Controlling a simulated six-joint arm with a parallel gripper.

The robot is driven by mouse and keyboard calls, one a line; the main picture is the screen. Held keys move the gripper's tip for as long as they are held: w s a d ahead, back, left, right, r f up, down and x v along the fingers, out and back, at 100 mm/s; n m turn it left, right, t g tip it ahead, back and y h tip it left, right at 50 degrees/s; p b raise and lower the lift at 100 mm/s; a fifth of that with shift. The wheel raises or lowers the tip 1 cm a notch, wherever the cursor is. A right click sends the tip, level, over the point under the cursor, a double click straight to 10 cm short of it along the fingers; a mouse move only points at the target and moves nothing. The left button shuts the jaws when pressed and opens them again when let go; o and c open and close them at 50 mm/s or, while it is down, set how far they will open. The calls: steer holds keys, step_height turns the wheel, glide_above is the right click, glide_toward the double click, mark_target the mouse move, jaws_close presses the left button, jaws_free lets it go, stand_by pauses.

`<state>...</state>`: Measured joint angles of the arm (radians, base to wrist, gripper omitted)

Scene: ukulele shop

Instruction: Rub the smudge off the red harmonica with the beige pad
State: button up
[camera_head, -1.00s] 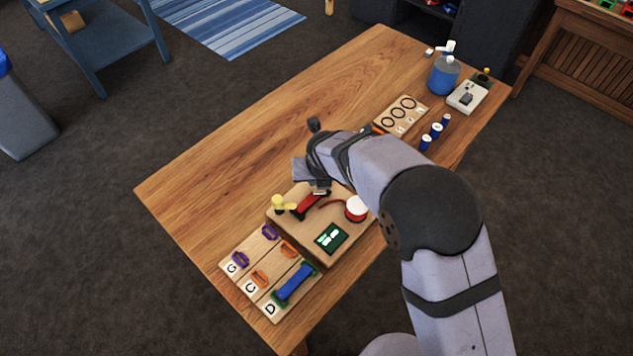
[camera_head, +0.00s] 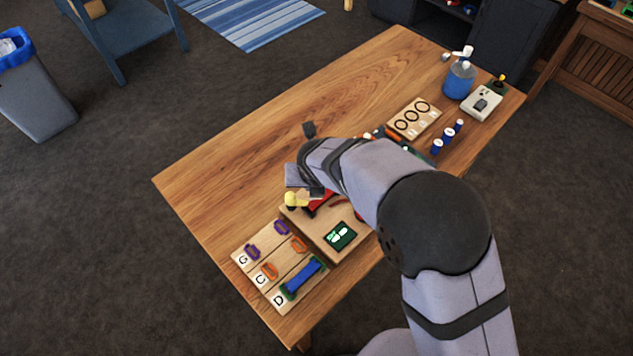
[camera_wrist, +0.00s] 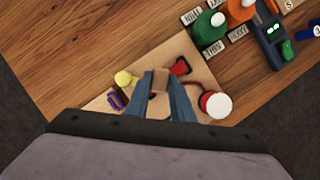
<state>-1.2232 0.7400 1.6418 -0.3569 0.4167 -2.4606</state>
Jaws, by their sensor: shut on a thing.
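The red harmonica (camera_head: 319,205) lies on a wooden board (camera_head: 318,228), partly hidden by my gripper. In the wrist view, a red end of it (camera_wrist: 181,67) shows just beyond the right finger. My gripper (camera_wrist: 160,76) is shut on the beige pad (camera_wrist: 160,83), a small block between the fingertips. The pad is over or right beside the harmonica; I cannot tell whether they touch. The smudge cannot be made out.
A yellow knob (camera_head: 292,200) stands left of the harmonica, and a white-topped red spool (camera_wrist: 217,104) right of it. Labelled boards (camera_head: 262,258) lie at front left. The table's left part is clear.

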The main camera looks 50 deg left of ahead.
steer(key=shift+r+p, duration=2)
steer(key=shift+r, duration=0.15)
